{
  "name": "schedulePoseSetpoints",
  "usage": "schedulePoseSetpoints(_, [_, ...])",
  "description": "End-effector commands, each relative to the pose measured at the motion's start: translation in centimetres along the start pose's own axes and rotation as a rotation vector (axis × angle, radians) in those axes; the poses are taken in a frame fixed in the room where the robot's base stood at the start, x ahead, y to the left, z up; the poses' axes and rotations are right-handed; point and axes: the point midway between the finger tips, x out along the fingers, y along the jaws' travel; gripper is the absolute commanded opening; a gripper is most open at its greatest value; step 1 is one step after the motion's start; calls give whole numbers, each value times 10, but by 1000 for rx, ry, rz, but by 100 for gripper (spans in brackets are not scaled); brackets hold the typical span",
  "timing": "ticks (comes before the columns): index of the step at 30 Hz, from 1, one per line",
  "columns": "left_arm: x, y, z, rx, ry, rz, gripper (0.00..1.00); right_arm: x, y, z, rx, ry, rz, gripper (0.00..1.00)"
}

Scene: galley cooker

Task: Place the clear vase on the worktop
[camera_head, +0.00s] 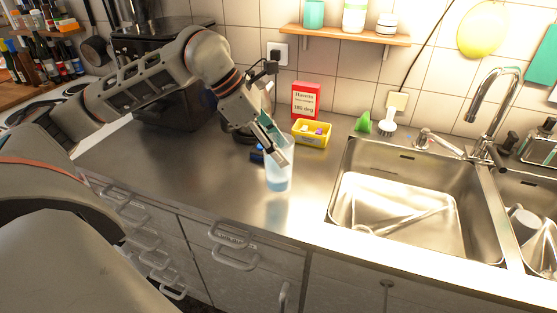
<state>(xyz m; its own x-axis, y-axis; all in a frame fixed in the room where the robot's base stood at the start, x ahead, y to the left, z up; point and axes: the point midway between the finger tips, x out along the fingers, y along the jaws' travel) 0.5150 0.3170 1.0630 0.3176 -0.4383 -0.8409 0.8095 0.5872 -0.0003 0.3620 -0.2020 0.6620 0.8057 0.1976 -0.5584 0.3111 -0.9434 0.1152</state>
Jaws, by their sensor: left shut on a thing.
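The clear vase (279,178) is a light-blue, see-through, upright vessel at the middle of the head view, over the steel worktop (185,173) and left of the sink. My left gripper (278,153) reaches in from the upper left and is shut on the vase near its upper part. The fingers hide part of the vase's rim. I cannot tell whether its base touches the worktop or is slightly above it. My right gripper is not in view.
A yellow tub (312,139) with small items and a red box (305,100) stand behind the vase. The sink (400,215) opens to the right. The worktop to the left is clear.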

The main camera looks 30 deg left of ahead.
Motion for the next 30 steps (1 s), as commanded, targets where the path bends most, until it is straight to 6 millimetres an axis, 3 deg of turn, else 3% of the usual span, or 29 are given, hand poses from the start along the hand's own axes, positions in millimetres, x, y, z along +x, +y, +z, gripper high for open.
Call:
schedulePoseSetpoints(9, [30,0,-20,-1,0,-1,0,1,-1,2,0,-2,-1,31])
schedulePoseSetpoints(20, [33,0,-22,0,0,0,0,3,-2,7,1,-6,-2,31])
schedulePoseSetpoints(21, [34,0,-22,0,1,-1,47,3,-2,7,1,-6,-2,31])
schedulePoseSetpoints(23, [34,0,-22,0,1,-1,61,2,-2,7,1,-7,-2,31])
schedulePoseSetpoints(30, [33,0,-22,0,1,-1,61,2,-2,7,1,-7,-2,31])
